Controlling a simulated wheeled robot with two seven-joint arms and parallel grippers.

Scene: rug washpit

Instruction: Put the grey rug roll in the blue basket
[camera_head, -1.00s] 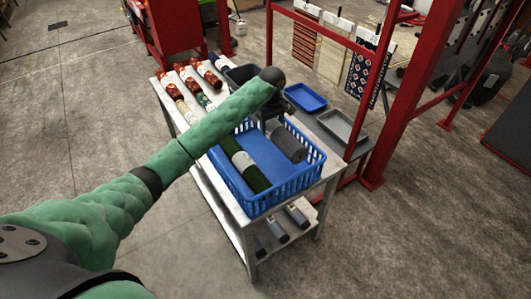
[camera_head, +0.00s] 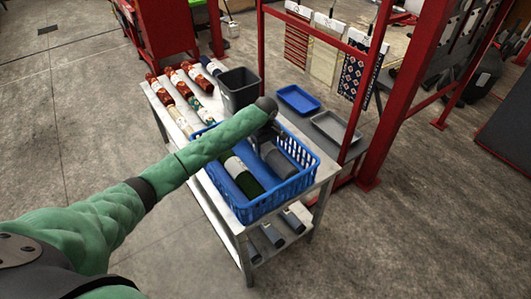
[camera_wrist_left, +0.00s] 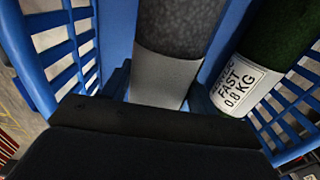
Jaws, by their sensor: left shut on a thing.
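The grey rug roll (camera_head: 280,163) is inside the blue basket (camera_head: 287,194), along its right side. My left gripper (camera_head: 268,135) reaches down over the basket and is shut on the grey roll. In the left wrist view the roll (camera_wrist_left: 180,30), with a lighter grey band, lies between the fingers (camera_wrist_left: 160,95), and the basket's slotted wall (camera_wrist_left: 52,42) is beside it. I cannot tell whether the roll touches the basket floor. My forearm covers part of the basket's far left side. My right gripper is out of view.
A dark green roll (camera_head: 248,183) with a white label lies in the basket beside the grey one. Several red-ended rolls (camera_head: 180,85) lie on the table behind. A dark bin (camera_head: 238,88), a blue tray (camera_head: 299,99) and a grey tray (camera_head: 335,127) stand nearby. A red frame (camera_head: 385,110) rises at right.

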